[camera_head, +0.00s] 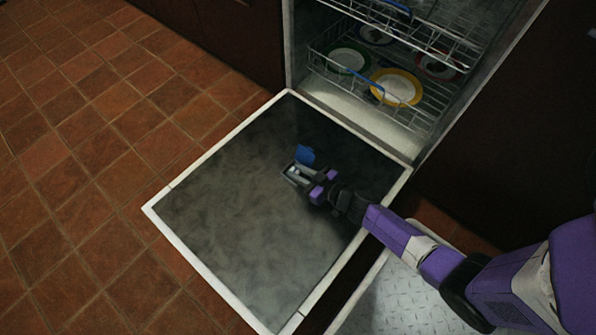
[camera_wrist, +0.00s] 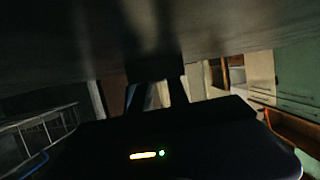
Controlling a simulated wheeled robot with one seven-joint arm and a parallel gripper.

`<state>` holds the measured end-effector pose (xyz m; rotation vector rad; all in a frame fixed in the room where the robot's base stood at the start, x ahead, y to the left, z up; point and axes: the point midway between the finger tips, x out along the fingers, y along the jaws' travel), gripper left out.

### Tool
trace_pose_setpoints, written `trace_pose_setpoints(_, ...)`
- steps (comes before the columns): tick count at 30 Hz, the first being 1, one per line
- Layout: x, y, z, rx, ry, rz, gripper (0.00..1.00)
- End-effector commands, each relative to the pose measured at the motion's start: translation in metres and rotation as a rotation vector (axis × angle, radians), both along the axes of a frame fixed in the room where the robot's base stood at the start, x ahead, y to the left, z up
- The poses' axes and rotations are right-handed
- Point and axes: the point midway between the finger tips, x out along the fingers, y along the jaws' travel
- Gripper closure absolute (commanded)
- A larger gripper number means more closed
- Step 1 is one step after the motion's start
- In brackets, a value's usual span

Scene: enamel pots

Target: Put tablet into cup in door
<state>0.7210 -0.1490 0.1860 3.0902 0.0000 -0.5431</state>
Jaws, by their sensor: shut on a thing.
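The door (camera_head: 225,245) is folded down flat, its grey inner face up. On it, a small grey cup (camera_head: 289,174) with a raised blue lid (camera_head: 305,155) shows just by my gripper (camera_head: 300,176). My gripper is low over the door, its fingertips at or over the cup; I cannot tell if they touch it. In the wrist view my gripper (camera_wrist: 156,88) shows as dark fingers close together under a grey surface. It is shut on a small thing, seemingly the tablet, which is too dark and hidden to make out.
The dishwasher's lower rack (camera_head: 425,118) holds several plates, among them a yellow-rimmed plate (camera_head: 396,88) and a green-rimmed plate (camera_head: 348,60). The red tile floor (camera_head: 75,200) is clear at left. A metal-patterned surface (camera_head: 400,295) lies right of the door.

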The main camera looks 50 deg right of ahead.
Motion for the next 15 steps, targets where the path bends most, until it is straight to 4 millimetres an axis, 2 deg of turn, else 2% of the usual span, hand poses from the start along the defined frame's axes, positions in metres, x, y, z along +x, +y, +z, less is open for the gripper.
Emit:
trace_pose_setpoints(12,-0.0016,0.0000,-0.0048,-0.002,0.004,0.001,1.00)
trace_pose_setpoints(13,-0.0017,0.0000,-0.0050,-0.002,0.004,0.001,0.76)
trace_pose_setpoints(15,-0.0020,0.0001,-0.0053,-0.002,0.005,0.001,0.62)
